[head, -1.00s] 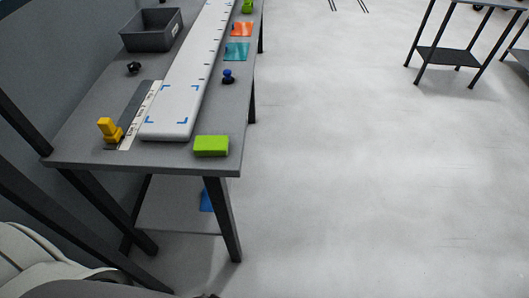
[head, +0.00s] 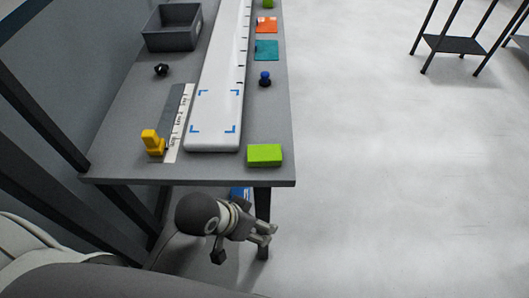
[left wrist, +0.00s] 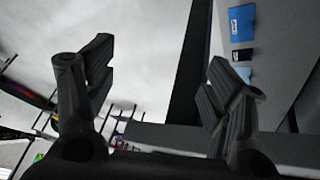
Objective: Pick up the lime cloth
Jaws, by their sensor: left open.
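The lime cloth (head: 264,155) looks like a small, thick rectangular block. It lies flat on the grey table (head: 225,171) near the front right corner in the head view. My left gripper (head: 268,234) is below and in front of the table's front edge, apart from the cloth and lower than the tabletop. In the left wrist view the left gripper (left wrist: 155,70) has its fingers wide apart with nothing between them. I cannot make out the cloth in that view. My right gripper is not in view.
A long white padded board (head: 215,105) lies left of the cloth, with a yellow tool (head: 152,142) beyond it. A dark blue knobbed item (head: 265,79), teal sheet (head: 266,50) and orange sheet (head: 267,25) lie farther back. A grey bin (head: 172,28) stands far left.

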